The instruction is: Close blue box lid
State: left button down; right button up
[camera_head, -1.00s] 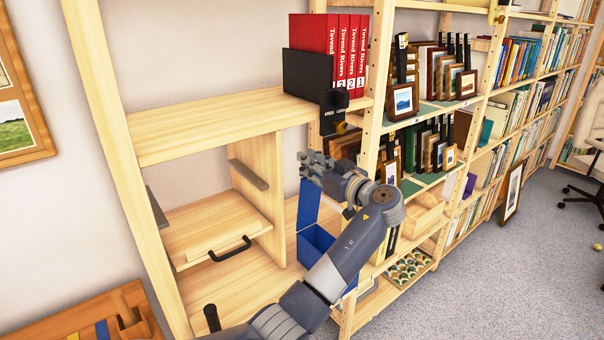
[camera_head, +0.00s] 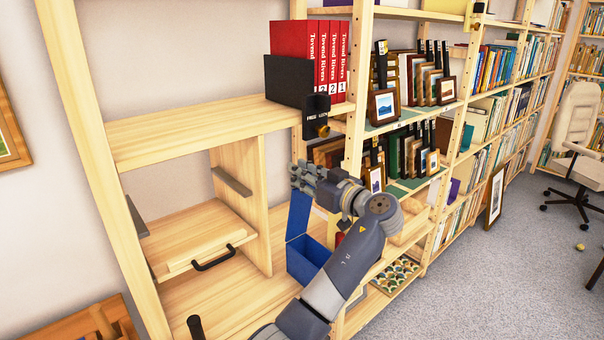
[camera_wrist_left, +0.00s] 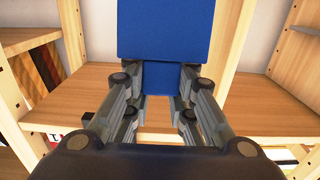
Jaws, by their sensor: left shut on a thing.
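A blue box (camera_head: 308,262) stands on the lower wooden shelf, with its lid (camera_head: 298,214) raised nearly upright at its left side. My left gripper (camera_head: 304,176) is at the top edge of the lid, shut on it. In the left wrist view, blue panels (camera_wrist_left: 165,30) of the box fill the top middle, and the fingers (camera_wrist_left: 163,80) of the gripper lie on both sides of the lower blue part. My left forearm hides part of the box's right side. My right gripper is not in view.
A wooden shelf board (camera_head: 190,130) runs above and left of the box. A wooden drawer (camera_head: 195,240) with a black handle is on the left. Red binders (camera_head: 312,55) and framed prints (camera_head: 383,105) stand on higher shelves. Open grey floor (camera_head: 500,270) lies to the right.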

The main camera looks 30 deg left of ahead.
pick_arm(q)
jog(key=shift+f, duration=0.5)
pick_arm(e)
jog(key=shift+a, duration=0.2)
pick_arm(q)
jog(key=c, duration=1.3)
grip_release()
jog(key=shift+c, duration=0.2)
jog(key=shift+o, duration=0.3)
jog(key=shift+a, duration=0.1)
jog(key=shift+r, duration=0.15)
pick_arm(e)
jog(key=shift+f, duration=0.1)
pick_arm(q)
jog(key=f+b+v, duration=0.1)
jog(key=b+v, duration=0.3)
jog(key=v, duration=0.8)
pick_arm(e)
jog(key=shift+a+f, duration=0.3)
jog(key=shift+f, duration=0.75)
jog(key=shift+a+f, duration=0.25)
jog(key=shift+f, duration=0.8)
pick_arm(q)
jog(key=shift+f, duration=0.1)
